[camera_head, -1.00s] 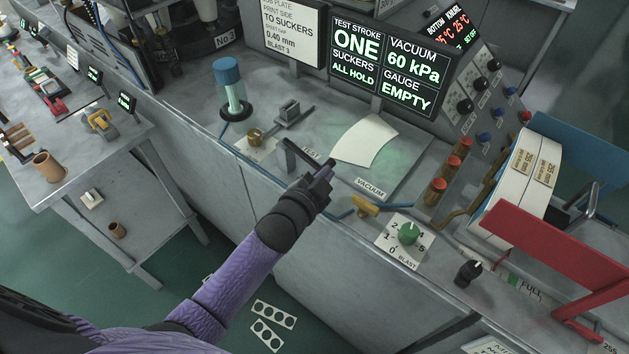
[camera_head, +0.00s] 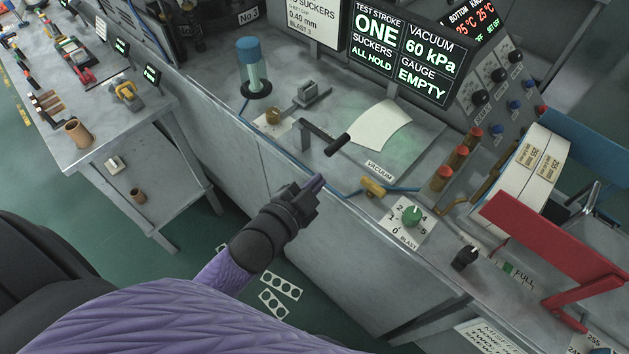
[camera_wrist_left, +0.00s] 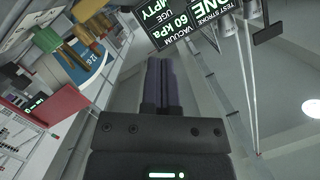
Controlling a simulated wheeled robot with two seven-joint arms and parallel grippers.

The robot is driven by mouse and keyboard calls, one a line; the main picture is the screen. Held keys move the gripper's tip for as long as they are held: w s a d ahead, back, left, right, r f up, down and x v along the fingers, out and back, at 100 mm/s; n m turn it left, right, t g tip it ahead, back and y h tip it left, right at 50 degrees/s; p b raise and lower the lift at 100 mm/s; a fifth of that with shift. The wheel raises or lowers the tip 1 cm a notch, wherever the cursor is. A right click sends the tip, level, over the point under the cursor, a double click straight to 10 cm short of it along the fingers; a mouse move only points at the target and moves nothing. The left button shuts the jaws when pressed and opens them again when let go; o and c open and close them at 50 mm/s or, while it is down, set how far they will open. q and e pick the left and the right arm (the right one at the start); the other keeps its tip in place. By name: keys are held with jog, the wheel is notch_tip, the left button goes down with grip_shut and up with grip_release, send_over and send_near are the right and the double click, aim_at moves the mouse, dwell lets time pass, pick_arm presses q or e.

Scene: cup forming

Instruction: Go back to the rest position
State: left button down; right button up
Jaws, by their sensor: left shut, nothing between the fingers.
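My left gripper (camera_head: 314,186) is in the head view, in front of the machine bench's front edge and below its top. It is shut and empty. In the left wrist view its two purple fingers (camera_wrist_left: 158,85) lie together with nothing between them. A black lever handle (camera_head: 325,138) on the bench stands beyond the fingertips, apart from them. My right gripper is not in view.
A side table (camera_head: 95,150) with cups stands at left. Punched strips (camera_head: 280,285) lie on the floor. Open floor lies between table and bench.

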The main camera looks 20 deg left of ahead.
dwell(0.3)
pick_arm(q)
jog(key=s+a+f+n+g+y+b, duration=0.15)
jog(key=s+f+g+b, duration=0.3)
jog(key=f, duration=0.95)
jog(key=s+a+f+n+g+y+b, duration=0.1)
jog(key=s+f+n+g+b, duration=0.4)
jog(key=f, duration=1)
jog(key=s+f+g+b, duration=0.2)
jog(key=s+f, duration=0.6)
jog(key=s, duration=0.3)
jog(key=s+a+f+g+b, duration=0.1)
jog(key=s+f+g+b, duration=0.2)
jog(key=s+f, duration=0.4)
jog(key=s+n, duration=0.1)
jog(key=s, duration=0.4)
jog(key=shift+a+f+y, duration=0.2)
jog(key=shift+f+y, duration=0.15)
jog(key=shift+g, duration=0.25)
